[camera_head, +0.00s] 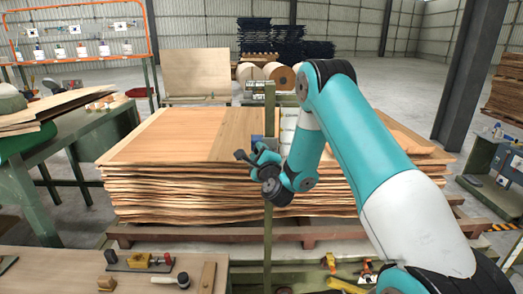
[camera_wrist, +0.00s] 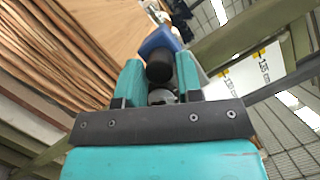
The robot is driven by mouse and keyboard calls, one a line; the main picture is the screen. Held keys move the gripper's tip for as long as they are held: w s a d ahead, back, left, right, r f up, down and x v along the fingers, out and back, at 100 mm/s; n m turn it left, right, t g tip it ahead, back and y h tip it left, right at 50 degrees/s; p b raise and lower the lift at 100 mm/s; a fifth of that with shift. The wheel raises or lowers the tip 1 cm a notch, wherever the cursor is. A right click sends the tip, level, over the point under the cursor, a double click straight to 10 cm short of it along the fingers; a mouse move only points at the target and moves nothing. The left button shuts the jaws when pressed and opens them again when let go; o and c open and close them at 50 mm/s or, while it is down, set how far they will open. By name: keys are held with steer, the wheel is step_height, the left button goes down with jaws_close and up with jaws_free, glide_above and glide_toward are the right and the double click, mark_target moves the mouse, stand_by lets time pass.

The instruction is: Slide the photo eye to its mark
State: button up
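The photo eye shows as a blue block (camera_wrist: 160,40) with a round black knob (camera_wrist: 159,68) in the wrist view. It is on a green upright post; in the head view a bit of blue (camera_head: 257,140) shows beside my gripper. My gripper (camera_wrist: 160,72) has its two teal fingers on either side of the knob. The gap around the knob is narrow, and I cannot tell whether the fingers press on it. A white scale (camera_wrist: 255,75) with yellow marks and centimetre labels runs beside the post. My gripper (camera_head: 258,158) is small in the head view.
A large stack of veneer sheets (camera_head: 180,185) stands right behind the post. A bench (camera_head: 60,270) with small tools is at the front left. A green table (camera_head: 90,125) stands at the left. Open floor lies at the back right.

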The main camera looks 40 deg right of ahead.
steer(key=o, duration=0.3)
steer(key=shift+o, duration=0.2)
steer(key=shift+a+b+v, duration=0.25)
steer(key=shift+b+v, duration=0.9)
steer(key=shift+b, duration=0.4)
steer(key=shift+s+a+r+b, duration=0.15)
steer(key=shift+s+a+b, duration=0.65)
steer(key=shift+s+b, duration=0.25)
